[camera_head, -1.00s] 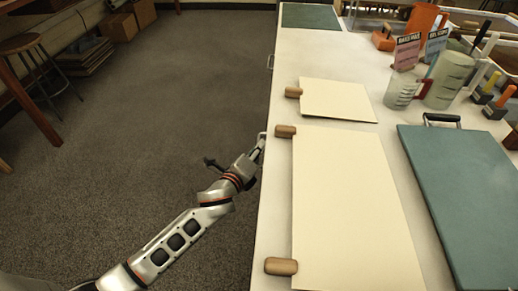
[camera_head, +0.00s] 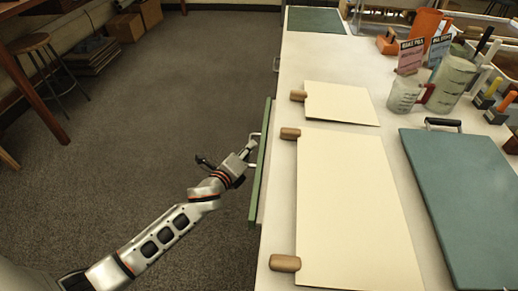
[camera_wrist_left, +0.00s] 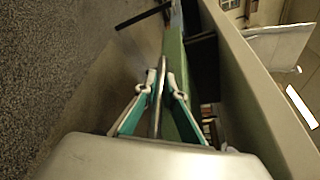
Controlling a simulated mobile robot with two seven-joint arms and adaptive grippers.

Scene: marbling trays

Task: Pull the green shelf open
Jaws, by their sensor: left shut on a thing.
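The green shelf (camera_head: 262,155) stands out a little from the left side of the white table, its long green front showing in the head view. Its green front also shows in the left wrist view (camera_wrist_left: 174,50). My left gripper (camera_head: 250,153) is shut on the shelf's metal handle (camera_wrist_left: 159,85). In the left wrist view my left gripper's two fingers (camera_wrist_left: 162,90) lie either side of the handle bar. A dark gap with some items inside shows behind the green front. My right gripper is not in view.
The white table (camera_head: 292,70) carries cream sheets (camera_head: 350,190) with wooden weights, a teal board (camera_head: 475,200) and a measuring jug (camera_head: 404,95). The grey floor left of the table is clear near my arm. A stool (camera_head: 40,55) stands far back left.

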